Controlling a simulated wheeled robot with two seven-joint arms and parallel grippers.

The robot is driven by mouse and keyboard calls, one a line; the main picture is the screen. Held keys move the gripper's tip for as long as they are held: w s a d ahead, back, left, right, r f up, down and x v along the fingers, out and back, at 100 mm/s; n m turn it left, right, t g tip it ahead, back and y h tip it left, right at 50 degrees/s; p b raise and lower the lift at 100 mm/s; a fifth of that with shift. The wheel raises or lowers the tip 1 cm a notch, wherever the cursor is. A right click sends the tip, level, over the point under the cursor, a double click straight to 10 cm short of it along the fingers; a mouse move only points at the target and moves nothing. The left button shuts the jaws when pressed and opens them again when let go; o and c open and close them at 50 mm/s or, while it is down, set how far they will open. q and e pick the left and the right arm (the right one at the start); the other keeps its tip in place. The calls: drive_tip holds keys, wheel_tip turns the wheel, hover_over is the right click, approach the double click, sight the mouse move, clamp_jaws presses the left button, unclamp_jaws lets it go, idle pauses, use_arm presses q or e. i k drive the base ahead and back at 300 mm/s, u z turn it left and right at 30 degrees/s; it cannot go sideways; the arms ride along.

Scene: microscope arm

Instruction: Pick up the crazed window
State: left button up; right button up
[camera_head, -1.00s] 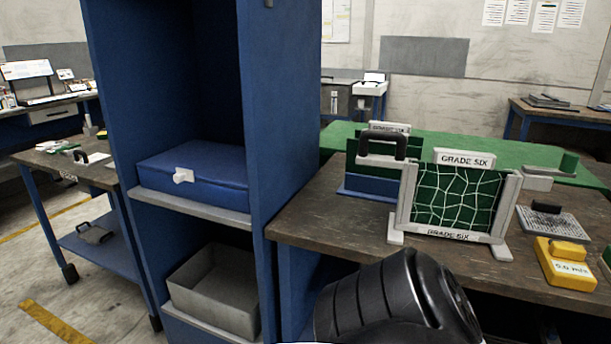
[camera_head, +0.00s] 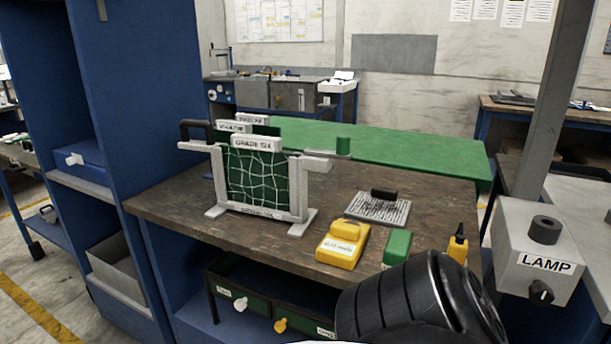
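A dark green panel covered with white crack-like lines (camera_head: 257,178) stands upright in a light grey frame (camera_head: 297,190) on the brown bench. The frame has splayed feet and a "GRADE SIX" label on top. More labelled panels stand close behind it, partly hidden. A flat grey plate with a dark crackled pattern (camera_head: 366,209) and a black handle (camera_head: 384,194) lies on the bench to the right. I cannot tell for sure which of these is the crazed window. Neither gripper is in view; a black part of my own body shows at the bottom.
A yellow block (camera_head: 342,246), a green block (camera_head: 397,247) and a yellow bottle (camera_head: 458,246) stand along the bench's front edge. A grey lamp box (camera_head: 530,262) and post (camera_head: 551,100) are at right. A blue cabinet (camera_head: 140,120) is at left. Bins sit below the bench.

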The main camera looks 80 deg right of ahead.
sight(257, 170)
drive_tip(key=k, duration=0.15)
drive_tip(key=z, duration=1.35)
